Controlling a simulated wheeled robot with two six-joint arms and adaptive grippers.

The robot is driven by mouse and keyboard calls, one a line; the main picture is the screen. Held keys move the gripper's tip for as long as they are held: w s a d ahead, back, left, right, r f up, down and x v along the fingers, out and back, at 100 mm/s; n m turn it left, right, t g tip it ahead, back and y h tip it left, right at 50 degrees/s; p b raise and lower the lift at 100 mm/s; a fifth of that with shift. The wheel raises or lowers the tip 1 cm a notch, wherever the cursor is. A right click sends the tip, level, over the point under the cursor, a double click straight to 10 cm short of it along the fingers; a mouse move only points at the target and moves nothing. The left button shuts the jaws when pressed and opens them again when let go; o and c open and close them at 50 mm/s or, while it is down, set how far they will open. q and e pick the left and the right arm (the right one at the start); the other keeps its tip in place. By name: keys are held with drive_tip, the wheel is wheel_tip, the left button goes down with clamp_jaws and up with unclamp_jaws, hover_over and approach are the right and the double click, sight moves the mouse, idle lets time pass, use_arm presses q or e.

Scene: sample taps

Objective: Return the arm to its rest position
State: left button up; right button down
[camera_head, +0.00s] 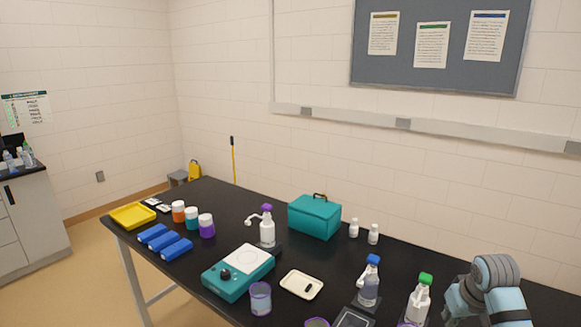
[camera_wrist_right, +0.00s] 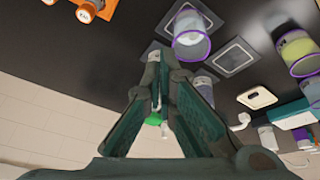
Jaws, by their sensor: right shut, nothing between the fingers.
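My right arm (camera_head: 490,290) stands at the lower right of the head view, over the right end of the black table (camera_head: 225,205). Its gripper cannot be made out in the head view. In the right wrist view my right gripper (camera_wrist_right: 155,62) has its fingers drawn together, with nothing held between them. A green cap (camera_wrist_right: 153,119) shows behind the fingers. My left arm and gripper are in neither view.
A green-capped bottle (camera_head: 418,300) and a blue-capped bottle (camera_head: 369,281) stand left of my right arm. Farther left are a purple-rimmed cup (camera_head: 260,298), a cream tray (camera_head: 302,284), a teal device (camera_head: 225,282) and a teal case (camera_head: 315,217). A wall rises behind the table.

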drive_tip(key=s+a+f+n, duration=0.2)
drive_tip(key=s+a+f, duration=0.7)
drive_tip(key=s+f, duration=0.45)
drive_tip(key=s+a, duration=0.3)
drive_tip(key=s, duration=0.7)
drive_tip(key=s+a, duration=0.3)
drive_tip(key=s, duration=0.6)
wheel_tip(320, 180, down, 22)
drive_tip(key=d+g+b, duration=0.2)
drive_tip(key=b, duration=0.1)
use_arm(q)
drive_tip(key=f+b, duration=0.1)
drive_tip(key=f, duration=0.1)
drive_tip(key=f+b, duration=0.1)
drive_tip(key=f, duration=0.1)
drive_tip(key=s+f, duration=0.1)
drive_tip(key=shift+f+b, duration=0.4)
use_arm(e)
drive_tip(key=s+d+f+m+g, duration=0.1)
drive_tip(key=s+f, duration=1.4)
drive_tip(key=f, duration=0.1)
drive_tip(key=shift+s, duration=0.15)
